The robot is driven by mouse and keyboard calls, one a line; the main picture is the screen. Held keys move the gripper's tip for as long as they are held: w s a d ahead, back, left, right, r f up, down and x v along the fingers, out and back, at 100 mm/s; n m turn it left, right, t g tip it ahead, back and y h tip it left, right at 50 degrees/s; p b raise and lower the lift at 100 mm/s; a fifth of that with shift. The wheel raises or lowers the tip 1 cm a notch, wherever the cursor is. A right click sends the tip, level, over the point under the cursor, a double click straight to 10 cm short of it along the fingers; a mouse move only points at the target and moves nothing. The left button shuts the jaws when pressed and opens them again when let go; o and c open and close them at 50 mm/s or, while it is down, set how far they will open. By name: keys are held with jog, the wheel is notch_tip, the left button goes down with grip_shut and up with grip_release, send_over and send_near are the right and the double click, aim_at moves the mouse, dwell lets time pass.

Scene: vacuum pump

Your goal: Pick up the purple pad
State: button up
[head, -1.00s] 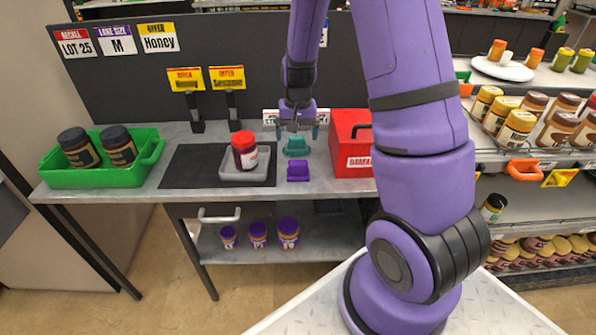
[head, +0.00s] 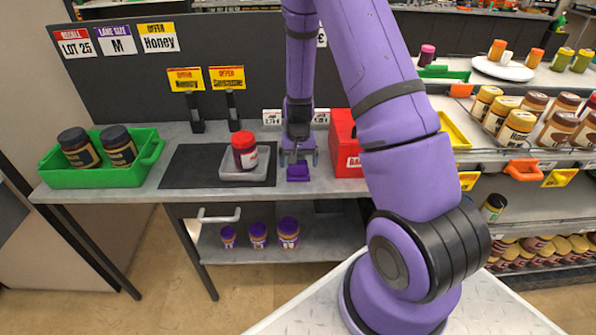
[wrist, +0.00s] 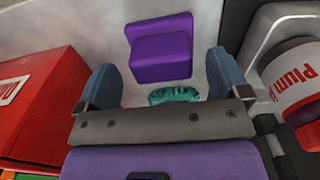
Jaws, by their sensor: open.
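The purple pad (head: 298,173) lies on the grey table near its front edge, right of the dark mat. In the wrist view the purple pad (wrist: 160,48) shows whole, just beyond the fingertips and roughly between them. My gripper (head: 298,157) is open above the table, close behind and over the pad, with nothing in its jaws. Its two blue-grey fingers also frame the pad in the wrist view (wrist: 160,75). A teal pad (wrist: 173,95) is partly hidden under my gripper in the wrist view and is hidden by it in the head view.
A red box (head: 345,145) stands close right of the pad. A grey tray (head: 232,175) with a red-lided jar (head: 244,150) stands to its left on the dark mat (head: 190,170). A green crate (head: 75,180) with two jars is at far left.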

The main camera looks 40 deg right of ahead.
aim_at(298, 167)
jog(key=shift+w+f, duration=0.15)
jog(key=shift+f, duration=1.4)
jog(key=c, duration=1.1)
jog(key=shift+r, duration=0.15)
